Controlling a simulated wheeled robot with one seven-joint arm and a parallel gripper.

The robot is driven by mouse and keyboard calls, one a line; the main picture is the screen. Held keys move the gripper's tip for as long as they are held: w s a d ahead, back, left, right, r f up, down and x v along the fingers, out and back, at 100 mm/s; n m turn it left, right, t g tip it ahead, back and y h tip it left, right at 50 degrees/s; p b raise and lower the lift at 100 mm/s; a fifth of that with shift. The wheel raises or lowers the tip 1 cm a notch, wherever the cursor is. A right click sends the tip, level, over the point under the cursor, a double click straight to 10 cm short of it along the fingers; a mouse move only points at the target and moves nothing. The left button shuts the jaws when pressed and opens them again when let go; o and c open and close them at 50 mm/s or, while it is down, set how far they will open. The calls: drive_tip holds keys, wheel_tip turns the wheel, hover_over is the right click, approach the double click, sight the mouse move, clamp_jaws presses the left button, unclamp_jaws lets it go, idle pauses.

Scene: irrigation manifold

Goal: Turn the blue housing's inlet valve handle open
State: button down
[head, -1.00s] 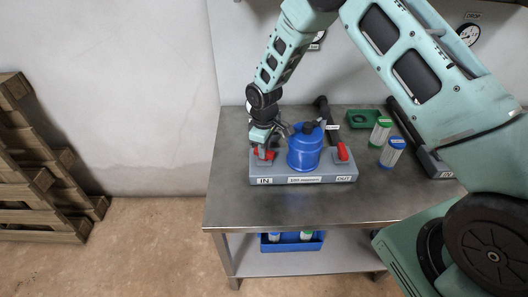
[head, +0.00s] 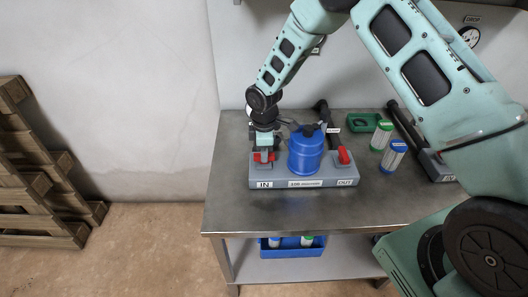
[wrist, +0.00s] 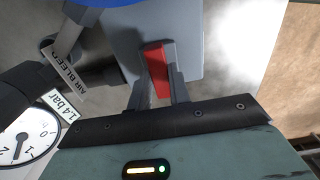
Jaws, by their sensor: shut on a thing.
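The blue housing (head: 306,153) stands on a grey base block (head: 300,184) on the metal bench. Its inlet valve handle (head: 264,157) is red and sits left of the housing, above the IN label (head: 265,184). My gripper (head: 264,154) is at this handle from above. In the wrist view the red handle (wrist: 156,72) lies between the two fingers of my gripper (wrist: 158,78), which is shut on it. The red outlet handle (head: 344,156) is right of the housing, above the OUT label. The blue housing (wrist: 105,3) shows only as an edge in the wrist view.
A gauge (wrist: 22,143) and an AIR BLEED tag (wrist: 70,72) are close to my gripper. Green (head: 381,135) and blue (head: 393,156) capped cartridges and a green tray (head: 364,122) stand to the right. The bench front (head: 280,213) is clear.

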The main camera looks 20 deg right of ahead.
drive_tip(key=c, duration=1.3)
unclamp_jaws()
drive_tip(key=shift+r, duration=0.1)
wheel_tip(320, 180, up, 17)
drive_tip(key=b, duration=0.3)
drive_tip(key=shift+r, duration=0.15)
